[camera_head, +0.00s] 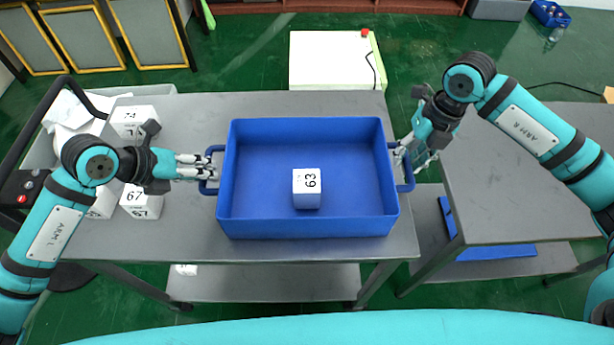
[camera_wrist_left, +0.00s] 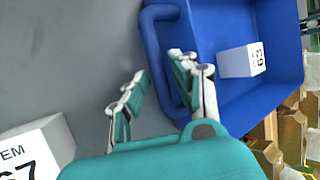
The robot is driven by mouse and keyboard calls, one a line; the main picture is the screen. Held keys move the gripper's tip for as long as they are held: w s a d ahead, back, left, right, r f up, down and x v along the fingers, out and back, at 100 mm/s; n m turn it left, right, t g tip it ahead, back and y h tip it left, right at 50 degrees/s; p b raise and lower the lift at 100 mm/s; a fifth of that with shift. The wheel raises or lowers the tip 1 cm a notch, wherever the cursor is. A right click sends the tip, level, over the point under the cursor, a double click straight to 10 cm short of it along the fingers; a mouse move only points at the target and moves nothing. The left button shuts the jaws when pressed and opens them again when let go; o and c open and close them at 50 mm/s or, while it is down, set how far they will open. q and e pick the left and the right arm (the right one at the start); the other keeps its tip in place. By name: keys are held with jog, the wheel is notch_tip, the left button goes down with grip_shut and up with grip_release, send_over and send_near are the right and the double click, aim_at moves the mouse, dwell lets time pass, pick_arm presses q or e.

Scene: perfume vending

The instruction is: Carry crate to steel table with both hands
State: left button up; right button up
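The blue crate (camera_head: 307,229) sits flat on a grey metal table (camera_head: 140,235) and holds one white box (camera_head: 307,188) marked 63. Its left handle (camera_head: 209,187) also shows in the left wrist view (camera_wrist_left: 160,62). My left gripper (camera_head: 203,168) is open at this handle, its fingers apart on either side of the bar with a gap. My right gripper (camera_head: 412,158) is at the right handle (camera_head: 408,180), with its fingers apart; contact there is hard to make out. A second grey steel table (camera_head: 520,190) stands to the right.
White numbered boxes (camera_head: 141,200) and a grey bin (camera_head: 40,155) are left of the crate. A white cabinet (camera_head: 335,65) stands behind. The right table's visible top is clear, with a blue item (camera_head: 500,252) on its lower shelf. A narrow gap separates the tables.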

pick_arm(q)
jog(key=shift+w+d+f, duration=0.3)
jog(key=shift+d+f, duration=0.1)
jog(key=shift+f, duration=0.15)
pick_arm(e)
jog(key=shift+a+f, duration=0.15)
jog(key=shift+f, duration=0.65)
pick_arm(q)
grip_shut()
pick_arm(e)
grip_shut()
pick_arm(q)
jog(key=shift+a, duration=0.1)
pick_arm(e)
jog(key=shift+r, duration=0.1)
